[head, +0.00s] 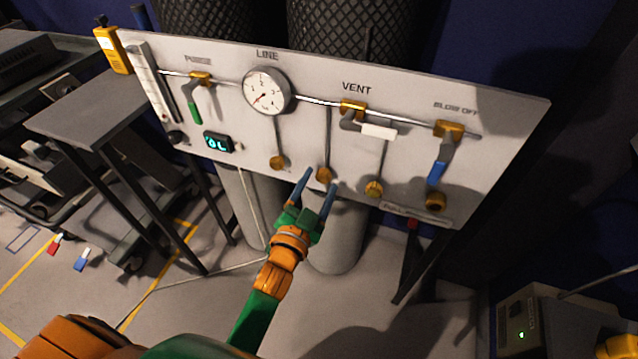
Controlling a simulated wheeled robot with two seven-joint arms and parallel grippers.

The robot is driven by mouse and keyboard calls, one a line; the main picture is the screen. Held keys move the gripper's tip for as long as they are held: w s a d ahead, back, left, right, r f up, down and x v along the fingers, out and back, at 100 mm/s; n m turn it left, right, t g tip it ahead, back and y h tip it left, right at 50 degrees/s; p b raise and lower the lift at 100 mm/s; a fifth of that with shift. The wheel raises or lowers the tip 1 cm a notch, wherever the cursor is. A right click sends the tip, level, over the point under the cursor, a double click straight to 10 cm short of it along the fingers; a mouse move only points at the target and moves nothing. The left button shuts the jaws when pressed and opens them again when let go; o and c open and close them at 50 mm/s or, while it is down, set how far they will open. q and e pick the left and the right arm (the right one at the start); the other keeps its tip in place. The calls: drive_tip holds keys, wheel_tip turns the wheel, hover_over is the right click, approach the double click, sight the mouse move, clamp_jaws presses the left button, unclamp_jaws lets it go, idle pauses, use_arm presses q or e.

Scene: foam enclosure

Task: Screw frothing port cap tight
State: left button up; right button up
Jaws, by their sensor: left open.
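A grey upright panel (225,105) carries a row of brass fittings along its lower part. One brass fitting (324,174) sits below the vertical line between the gauge and the VENT valve. My left gripper (320,178) is open, its two blue fingers pointing up at the panel on either side of this fitting. I cannot tell whether the fingers touch it. No readable label marks which one is the frothing port cap. My right gripper does not show.
A round gauge (266,90), a green-handled valve (194,108), a white-handled valve (377,131) and a blue-handled valve (437,170) stick out from the panel. A small grey table (85,110) stands at left. A grey box (530,330) is at lower right. Cylinders stand behind the panel.

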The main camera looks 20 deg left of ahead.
use_arm(q)
drive_tip(key=s, duration=0.6)
drive_tip(key=shift+s, duration=0.3)
drive_tip(key=shift+a, duration=0.1)
drive_tip(key=s+d+f+n+g+h, duration=0.1)
drive_tip(key=s+f+g, duration=0.3)
drive_tip(key=f, duration=0.9)
drive_tip(key=s+d+f+n+g, duration=0.1)
drive_tip(key=s+f+g, duration=0.35)
drive_tip(key=f, duration=0.75)
drive_tip(key=s+a+f+g, duration=0.2)
drive_tip(key=s+f+g, duration=0.2)
drive_tip(key=s+f, duration=0.55)
drive_tip(key=s+a+f+n+g+y, duration=0.1)
drive_tip(key=s+a+f+g, duration=0.15)
drive_tip(key=s, duration=0.45)
drive_tip(key=s+a+f+n+g+y, duration=0.1)
drive_tip(key=s+a+f+g, duration=0.15)
drive_tip(key=s, duration=0.45)
wheel_tip(320, 180, up, 19)
drive_tip(key=w+p, duration=0.1)
drive_tip(key=p, duration=1.7)
drive_tip(key=shift+f, duration=0.15)
